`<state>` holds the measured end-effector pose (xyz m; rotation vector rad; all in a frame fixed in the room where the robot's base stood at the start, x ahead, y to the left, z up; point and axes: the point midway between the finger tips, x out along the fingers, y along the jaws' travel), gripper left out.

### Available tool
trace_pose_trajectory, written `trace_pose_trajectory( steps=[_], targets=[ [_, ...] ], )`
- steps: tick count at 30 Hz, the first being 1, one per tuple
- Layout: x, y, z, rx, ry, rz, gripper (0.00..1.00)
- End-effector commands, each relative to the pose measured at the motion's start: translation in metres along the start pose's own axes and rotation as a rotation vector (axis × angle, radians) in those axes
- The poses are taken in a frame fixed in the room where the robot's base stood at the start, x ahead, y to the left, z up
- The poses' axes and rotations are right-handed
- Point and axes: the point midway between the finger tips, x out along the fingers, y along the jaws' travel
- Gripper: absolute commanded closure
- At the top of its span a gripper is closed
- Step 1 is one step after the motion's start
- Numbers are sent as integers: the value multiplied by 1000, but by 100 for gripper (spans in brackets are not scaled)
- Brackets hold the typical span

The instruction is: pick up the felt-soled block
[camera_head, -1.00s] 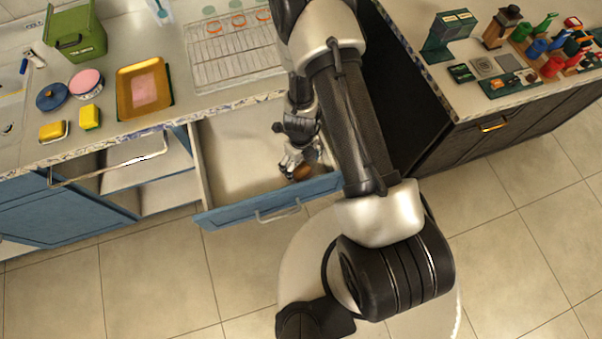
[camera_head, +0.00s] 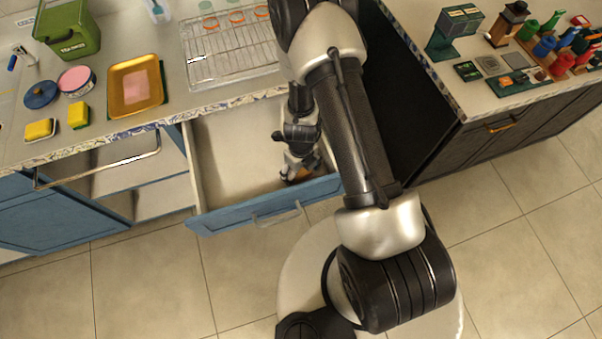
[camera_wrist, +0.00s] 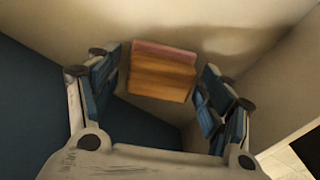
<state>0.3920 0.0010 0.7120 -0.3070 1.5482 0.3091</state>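The felt-soled block (camera_wrist: 162,74) is a brown wooden block with a pinkish-red layer along its far edge. It lies inside the open drawer (camera_head: 225,150), close to a drawer wall. In the wrist view my gripper (camera_wrist: 161,92) is open, with one blue-padded finger on each side of the block. Gaps show between the fingers and the block, so neither finger is seen touching it. In the head view my gripper (camera_head: 298,172) is down in the drawer's right part, and my arm and hand mostly hide the block.
The blue drawer front (camera_head: 265,203) stands between the drawer and the floor. The left part of the drawer is empty. The counter behind holds a drying rack (camera_head: 230,55), a gold tray (camera_head: 136,85), sponges (camera_head: 78,115) and a green bin (camera_head: 70,30). A second counter (camera_head: 450,75) stands at right.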

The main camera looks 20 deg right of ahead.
Motion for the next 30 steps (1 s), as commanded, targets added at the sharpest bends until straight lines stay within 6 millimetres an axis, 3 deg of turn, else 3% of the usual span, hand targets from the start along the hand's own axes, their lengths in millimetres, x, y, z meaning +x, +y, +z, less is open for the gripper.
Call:
trace_pose_trajectory(
  steps=[19,26,30],
  targets=[
    [0,0,0,0,0,0,73],
    [-3,0,0,0,0,0,73],
    [-18,0,0,-1,0,0,73]
  ],
)
